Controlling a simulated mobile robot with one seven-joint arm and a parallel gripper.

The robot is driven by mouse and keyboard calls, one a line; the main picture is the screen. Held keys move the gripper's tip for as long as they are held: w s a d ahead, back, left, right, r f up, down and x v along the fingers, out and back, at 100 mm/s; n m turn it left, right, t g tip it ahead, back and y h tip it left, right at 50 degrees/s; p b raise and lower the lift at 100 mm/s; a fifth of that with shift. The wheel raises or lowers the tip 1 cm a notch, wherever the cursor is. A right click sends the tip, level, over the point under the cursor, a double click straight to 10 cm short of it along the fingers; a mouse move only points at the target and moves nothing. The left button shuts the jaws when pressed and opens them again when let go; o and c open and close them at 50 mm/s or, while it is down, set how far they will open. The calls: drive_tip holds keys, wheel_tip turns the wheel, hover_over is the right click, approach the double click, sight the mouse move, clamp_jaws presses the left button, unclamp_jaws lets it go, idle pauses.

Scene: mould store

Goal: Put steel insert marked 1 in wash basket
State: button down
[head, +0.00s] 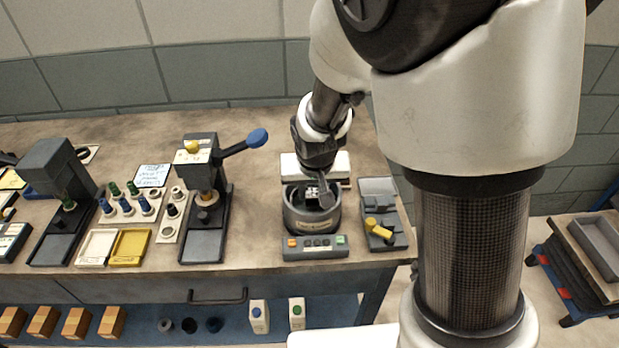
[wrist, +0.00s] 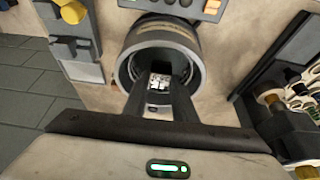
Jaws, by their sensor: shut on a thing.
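My gripper (head: 324,192) points down into the mouth of a round dark grey tub (head: 312,223), which appears to be the wash basket or its housing. In the wrist view my gripper (wrist: 160,88) has both fingers inside the tub's rim (wrist: 160,31). The fingers are shut on a small bright metal piece, the steel insert (wrist: 160,80). No mark can be read on it. The fingers hide much of the tub's inside, and I cannot tell whether the insert touches the bottom.
A button panel (head: 315,249) lies in front of the tub. A grey fixture with a yellow knob (head: 379,231) stands close on its right. A press with a blue-ended lever (head: 205,190), trays (head: 130,246) and bottles stand to the left.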

sight(313, 198)
drive_tip(key=shift+f+b, duration=0.3)
drive_tip(key=shift+f, duration=1.5)
drive_tip(key=shift+f, duration=0.1)
drive_tip(key=shift+f, duration=0.15)
drive_tip(key=c, duration=1.5)
unclamp_jaws()
drive_tip(key=shift+o, duration=0.2)
